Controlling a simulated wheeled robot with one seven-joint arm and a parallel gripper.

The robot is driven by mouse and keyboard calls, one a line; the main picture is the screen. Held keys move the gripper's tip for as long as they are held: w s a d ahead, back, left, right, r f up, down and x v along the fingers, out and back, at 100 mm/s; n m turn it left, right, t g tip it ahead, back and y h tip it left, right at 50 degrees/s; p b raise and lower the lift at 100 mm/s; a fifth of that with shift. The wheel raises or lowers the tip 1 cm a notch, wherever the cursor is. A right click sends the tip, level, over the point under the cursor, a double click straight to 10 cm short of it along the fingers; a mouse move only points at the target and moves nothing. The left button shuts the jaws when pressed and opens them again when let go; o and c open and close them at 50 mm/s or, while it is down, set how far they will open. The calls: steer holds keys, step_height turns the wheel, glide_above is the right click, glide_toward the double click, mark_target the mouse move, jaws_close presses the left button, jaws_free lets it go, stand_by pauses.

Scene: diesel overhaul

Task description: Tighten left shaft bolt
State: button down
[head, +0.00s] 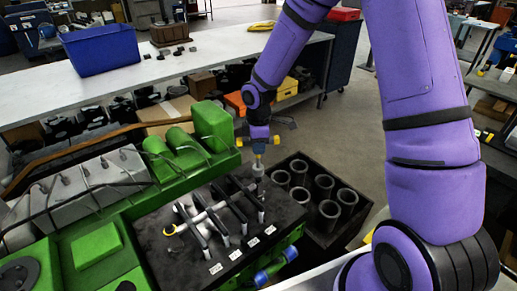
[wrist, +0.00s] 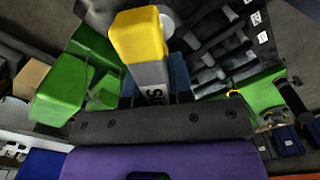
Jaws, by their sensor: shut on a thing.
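My gripper (head: 258,148) is shut on a tool with a yellow end and a grey socket-like tip (head: 258,170). In the wrist view the tool shows a yellow block (wrist: 138,35) and a grey body (wrist: 152,80) with dark lettering between the fingers. The tool stands roughly upright over the far right end of a silver shaft assembly (head: 205,215) on the dark engine top. I cannot tell whether its tip touches a bolt. The shaft has several cross arms and a yellow ring (head: 170,230) at its left end. The left shaft bolt cannot be made out clearly.
The green engine (head: 95,245) fills the lower left. A black crate (head: 318,238) with several dark cylinders stands to its right. A long bench (head: 215,50) with a blue bin (head: 100,50) is behind. White labels (head: 253,242) line the engine's front edge.

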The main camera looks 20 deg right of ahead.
steer(key=shift+r, duration=0.15)
steer(key=shift+r, duration=2.95)
